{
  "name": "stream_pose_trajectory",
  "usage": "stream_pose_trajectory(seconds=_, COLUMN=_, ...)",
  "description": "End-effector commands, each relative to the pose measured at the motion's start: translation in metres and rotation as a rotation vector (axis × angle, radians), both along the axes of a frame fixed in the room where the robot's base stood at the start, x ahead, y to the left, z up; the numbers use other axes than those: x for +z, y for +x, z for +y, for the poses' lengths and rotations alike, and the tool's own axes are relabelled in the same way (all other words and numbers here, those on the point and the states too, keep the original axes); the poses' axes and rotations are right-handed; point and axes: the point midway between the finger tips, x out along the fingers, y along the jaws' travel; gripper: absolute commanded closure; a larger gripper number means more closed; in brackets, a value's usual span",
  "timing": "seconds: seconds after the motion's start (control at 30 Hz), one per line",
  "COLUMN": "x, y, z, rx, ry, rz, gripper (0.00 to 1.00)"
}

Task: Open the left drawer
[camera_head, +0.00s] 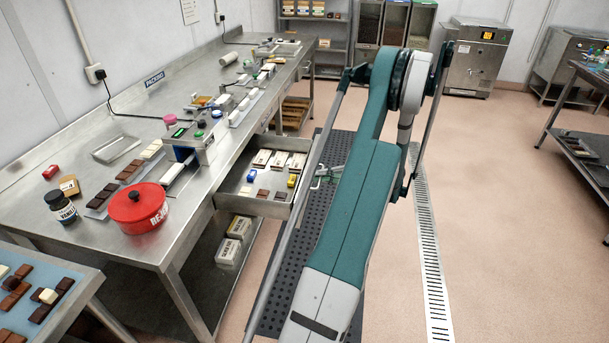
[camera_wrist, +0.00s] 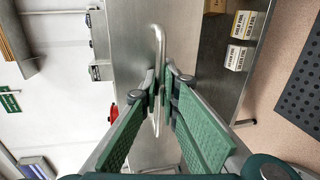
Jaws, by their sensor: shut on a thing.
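The left drawer (camera_head: 227,194) is a steel drawer under the long workbench, and in the head view it stands pulled out with its inside showing. It holds several wrapped bars and small blue, yellow and brown pieces. Its handle is a thin bent metal bar (camera_wrist: 160,45) on the drawer front (camera_wrist: 128,50). My gripper (camera_wrist: 161,92) is shut on this handle, with one green padded finger on each side of the bar.
The steel workbench (camera_head: 60,210) carries a red pot (camera_head: 137,212), a dark jar (camera_head: 62,208) and chocolate bars. Boxes (camera_head: 230,250) stand on the shelf below the drawer. A dark perforated mat (camera_head: 283,285) lies on the floor beside the bench. Open floor extends to the right.

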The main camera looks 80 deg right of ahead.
Motion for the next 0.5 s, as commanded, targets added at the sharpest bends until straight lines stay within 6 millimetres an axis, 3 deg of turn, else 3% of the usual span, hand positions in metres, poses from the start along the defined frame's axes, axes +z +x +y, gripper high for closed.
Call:
stream_pose_trajectory(seconds=0.2, x=0.001, y=-0.025, z=-0.002, rx=-0.003, ry=-0.001, rz=-0.001, gripper=1.0)
stream_pose_trajectory(seconds=0.5, x=0.001, y=-0.03, z=-0.002, rx=-0.002, ry=-0.001, rz=-0.001, gripper=1.0)
